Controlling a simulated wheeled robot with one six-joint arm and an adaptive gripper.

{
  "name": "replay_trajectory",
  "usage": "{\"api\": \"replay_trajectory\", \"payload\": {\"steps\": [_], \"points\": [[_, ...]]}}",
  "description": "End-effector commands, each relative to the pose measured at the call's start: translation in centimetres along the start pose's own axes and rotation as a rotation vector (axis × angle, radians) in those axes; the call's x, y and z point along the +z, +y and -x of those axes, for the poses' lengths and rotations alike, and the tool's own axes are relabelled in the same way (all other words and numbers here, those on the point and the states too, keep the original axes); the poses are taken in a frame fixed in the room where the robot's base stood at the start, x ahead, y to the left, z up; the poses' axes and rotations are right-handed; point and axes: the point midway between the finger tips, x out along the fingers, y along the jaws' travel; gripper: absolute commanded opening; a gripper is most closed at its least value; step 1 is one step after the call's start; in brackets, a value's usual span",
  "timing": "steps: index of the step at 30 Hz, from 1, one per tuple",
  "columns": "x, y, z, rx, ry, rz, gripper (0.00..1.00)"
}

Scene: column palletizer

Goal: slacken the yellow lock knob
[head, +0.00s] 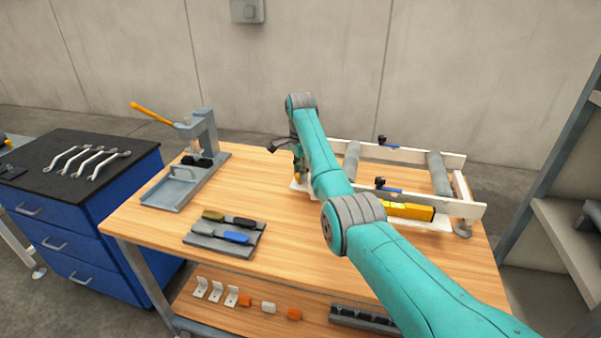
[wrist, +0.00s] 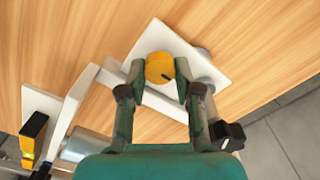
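The yellow lock knob (wrist: 159,68) is round, with a small dark mark on its top, and sits over a white plate (wrist: 160,38) in the wrist view. My gripper (wrist: 160,68) has one finger on each side of the knob, with no clear gap showing between the fingertips and the knob. In the head view my arm hides most of the gripper and the knob, at the left end of the white-railed roller frame (head: 408,153).
The frame carries grey rollers (head: 439,173), dark clamps with blue levers (head: 386,189) and a yellow block (head: 408,211). A grey press with an orange handle (head: 205,131) and a tool tray (head: 224,243) stand left on the wooden bench. The bench middle is clear.

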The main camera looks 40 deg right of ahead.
Motion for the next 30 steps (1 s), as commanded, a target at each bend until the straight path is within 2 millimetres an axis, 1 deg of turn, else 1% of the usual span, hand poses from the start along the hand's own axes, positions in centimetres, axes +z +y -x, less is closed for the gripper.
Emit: {"api": "replay_trajectory", "payload": {"steps": [1, 2, 3, 11, 17, 23, 30], "points": [[0.00, -0.01, 0.01, 0.000, 0.000, 0.000, 0.12], [0.00, -0.01, 0.01, 0.000, 0.000, 0.000, 0.05], [0.00, -0.01, 0.01, 0.000, 0.000, 0.000, 0.00], [0.00, -0.02, 0.01, 0.000, 0.000, 0.014, 0.00], [0.00, -0.05, 0.03, 0.000, 0.000, 0.088, 0.00], [0.00, -0.10, 0.05, 0.001, 0.000, 0.234, 0.00], [0.03, -0.17, 0.06, 0.002, 0.000, 0.460, 0.00]]}}
